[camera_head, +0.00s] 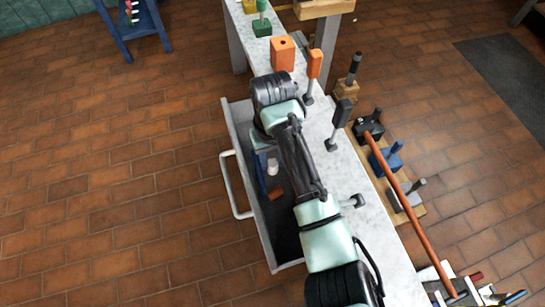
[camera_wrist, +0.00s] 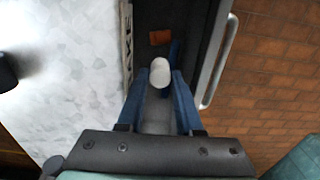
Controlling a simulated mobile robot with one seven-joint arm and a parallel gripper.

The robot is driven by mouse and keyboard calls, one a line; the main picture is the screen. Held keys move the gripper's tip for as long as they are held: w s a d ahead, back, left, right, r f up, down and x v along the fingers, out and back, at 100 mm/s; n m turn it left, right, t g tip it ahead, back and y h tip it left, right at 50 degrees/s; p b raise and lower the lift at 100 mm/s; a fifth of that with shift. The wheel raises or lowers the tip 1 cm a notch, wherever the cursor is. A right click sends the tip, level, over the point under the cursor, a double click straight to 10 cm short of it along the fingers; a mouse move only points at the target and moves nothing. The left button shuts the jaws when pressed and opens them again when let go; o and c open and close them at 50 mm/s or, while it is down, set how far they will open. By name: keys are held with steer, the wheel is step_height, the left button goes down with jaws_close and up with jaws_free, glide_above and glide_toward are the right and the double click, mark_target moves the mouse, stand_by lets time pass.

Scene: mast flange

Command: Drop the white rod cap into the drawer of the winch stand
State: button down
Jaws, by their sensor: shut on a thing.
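My gripper (camera_wrist: 160,79) has two blue fingers, shut on the white rod cap (camera_wrist: 160,73). The cap shows as a small white cylinder at the fingertips in the wrist view. In the head view the cap (camera_head: 272,169) is seen over the drawer's dark inside, beside a blue finger. The drawer (camera_head: 264,228) of the winch stand (camera_head: 330,172) is pulled open toward the left, with a pale bar handle (camera_head: 234,185). In the wrist view the gripper is over the drawer opening. The cap's height above the drawer floor is hard to tell.
A rust-coloured block (camera_head: 276,195) lies in the drawer, also seen in the wrist view (camera_wrist: 160,37). An orange block (camera_head: 283,53), an orange-handled lever (camera_head: 314,68) and a black-handled lever (camera_head: 341,112) stand on the marble top. The tiled floor left of the drawer is clear.

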mark_target(271, 162)
steer(key=shift+c, duration=2.4)
jaws_free()
steer(key=shift+d, duration=0.1)
steer(key=shift+w+d+r, duration=0.1)
step_height(271, 162, up, 13)
steer(key=p, duration=0.5)
steer(key=shift+a, duration=0.3)
